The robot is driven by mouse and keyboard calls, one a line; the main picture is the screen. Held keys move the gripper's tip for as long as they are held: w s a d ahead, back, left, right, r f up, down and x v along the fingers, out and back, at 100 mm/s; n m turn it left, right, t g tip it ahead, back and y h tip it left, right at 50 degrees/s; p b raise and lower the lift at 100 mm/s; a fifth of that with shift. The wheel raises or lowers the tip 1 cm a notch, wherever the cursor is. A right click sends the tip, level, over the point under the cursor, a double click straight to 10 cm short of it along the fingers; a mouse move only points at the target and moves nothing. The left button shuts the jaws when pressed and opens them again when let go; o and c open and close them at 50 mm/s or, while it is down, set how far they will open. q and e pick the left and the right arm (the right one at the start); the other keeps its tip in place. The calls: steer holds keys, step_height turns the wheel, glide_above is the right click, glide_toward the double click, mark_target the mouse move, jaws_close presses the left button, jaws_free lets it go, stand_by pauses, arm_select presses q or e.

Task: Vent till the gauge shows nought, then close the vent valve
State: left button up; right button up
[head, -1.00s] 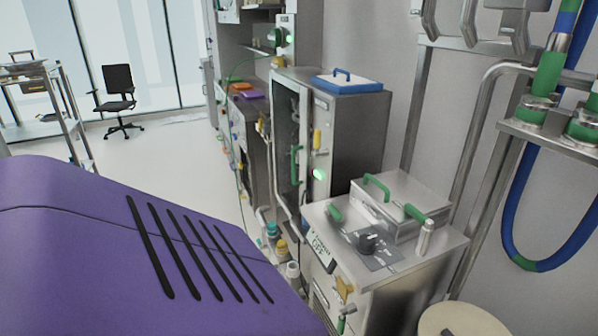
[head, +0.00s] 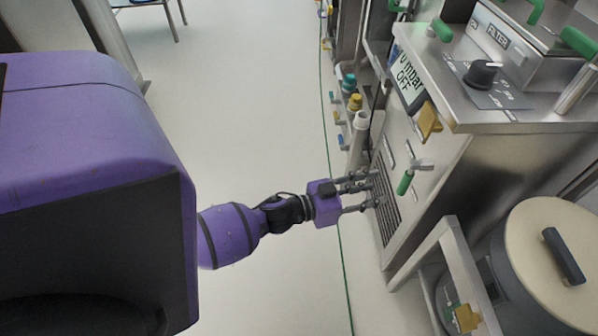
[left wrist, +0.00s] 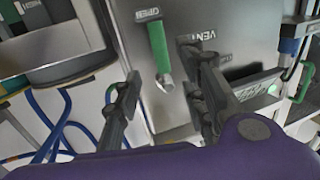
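My left gripper (head: 376,190) is open in the head view, its fingers pointing right at the front of the metal cabinet (head: 440,190). A valve with a green handle (head: 405,182) sits on that front, just right of the fingertips. In the left wrist view the green handle (left wrist: 158,48) shows between the two open fingers (left wrist: 160,65), with nothing gripped. An upside-down VENT label (left wrist: 203,36) is beside the right-hand finger, which hides part of the panel there. The display (head: 408,76) reads mbar and OFF; its figure is not clear. My right gripper is not in view.
A yellow handle (head: 429,121) sticks out above the green one. A black knob (head: 482,74) is on the cabinet top. A lidded drum (head: 548,245) stands at lower right. The floor (head: 240,120) to the left is clear.

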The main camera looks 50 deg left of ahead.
mark_target(403, 180)
arm_select(q)
steer(key=w, duration=0.1)
steer(key=w+h+b, duration=0.1)
steer(key=w+d, duration=0.1)
steer(key=shift+w+r+m, duration=0.3)
steer(key=shift+w+m, duration=0.05)
steer(key=shift+m, duration=0.05)
steer(key=b+x, duration=0.1)
steer(key=x, duration=0.5)
steer(key=shift+r, duration=0.1)
steer(key=shift+w+d, duration=0.25)
steer(key=shift+w, duration=0.1)
steer(key=c, duration=0.9)
jaws_close()
